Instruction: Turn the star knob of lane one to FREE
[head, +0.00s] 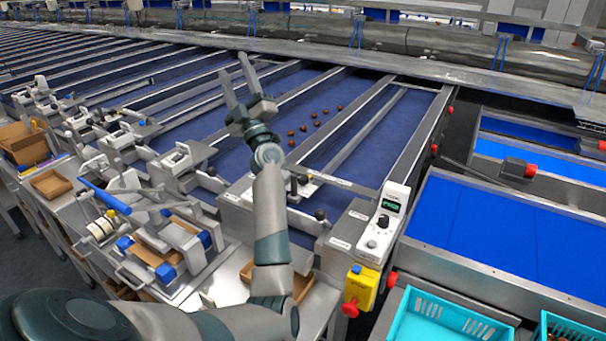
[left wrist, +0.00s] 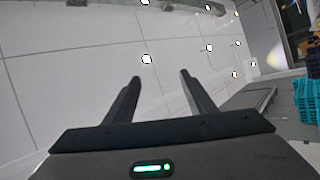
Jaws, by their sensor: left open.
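My left gripper (head: 234,66) is raised above the blue lanes with its fingers pointing up and away. Its two fingers stand apart with nothing between them. The left wrist view also shows the open fingers (left wrist: 160,80) against a pale panelled ceiling with lights. Small black knobs sit at the near ends of the lanes, such as one black knob (head: 303,180) and another black knob (head: 320,214), both to the right of my left forearm and clear of the gripper. I cannot tell which is lane one's star knob or read its setting. My right gripper is out of view.
A control box (head: 397,199) with a green display stands right of the lanes, above a yellow box (head: 358,285) with a red button. Several brown dates (head: 314,122) lie on a blue lane. A turquoise crate (head: 440,318) stands front right. Metal fixtures crowd the left.

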